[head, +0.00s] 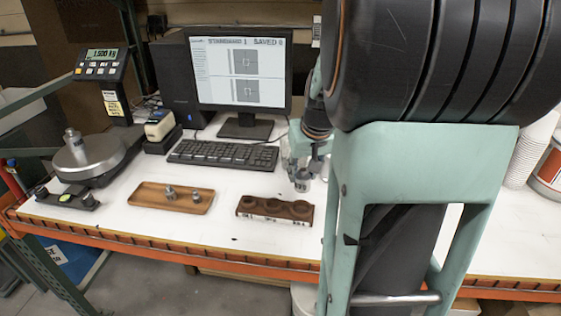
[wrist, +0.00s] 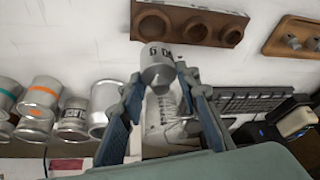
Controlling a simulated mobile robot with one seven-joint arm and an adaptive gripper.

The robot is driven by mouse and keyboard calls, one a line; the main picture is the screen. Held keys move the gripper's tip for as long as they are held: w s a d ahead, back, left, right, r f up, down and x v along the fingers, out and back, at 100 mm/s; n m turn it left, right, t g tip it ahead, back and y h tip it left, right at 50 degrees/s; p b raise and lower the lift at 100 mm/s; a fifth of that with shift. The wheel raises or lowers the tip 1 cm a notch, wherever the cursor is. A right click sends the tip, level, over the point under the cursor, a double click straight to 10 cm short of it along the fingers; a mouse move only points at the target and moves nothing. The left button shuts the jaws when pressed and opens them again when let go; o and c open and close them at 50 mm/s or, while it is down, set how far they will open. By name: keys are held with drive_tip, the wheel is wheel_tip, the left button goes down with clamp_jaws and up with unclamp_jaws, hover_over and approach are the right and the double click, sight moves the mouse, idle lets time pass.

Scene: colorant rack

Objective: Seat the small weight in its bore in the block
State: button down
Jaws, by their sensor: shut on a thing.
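My gripper (wrist: 158,80) is shut on a silver cylinder (wrist: 159,66) with dark lettering, which also shows in the head view (head: 303,184). It is held above the table, behind and to the right of the brown block (head: 244,210). The block shows three round bores in a row; in the wrist view the block (wrist: 172,33) is beyond the cylinder, apart from it. Two small metal weights, left (head: 170,191) and right (head: 196,197), stand in the wooden tray (head: 147,194). I cannot tell which piece is the small weight.
The scale (head: 90,155) carries a metal weight (head: 73,139) at the left. A keyboard (head: 222,154) and monitor (head: 240,75) stand behind. Several metal cans (wrist: 40,95) are at the wrist view's left. White tabletop is clear between tray and block.

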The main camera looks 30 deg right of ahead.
sight(302, 189)
drive_tip(key=shift+f+b, duration=2.65)
drive_tip(key=shift+f, duration=0.2)
drive_tip(key=shift+f+b, duration=1.2)
drive_tip(key=shift+f, duration=0.15)
drive_tip(key=c, duration=1.4)
unclamp_jaws()
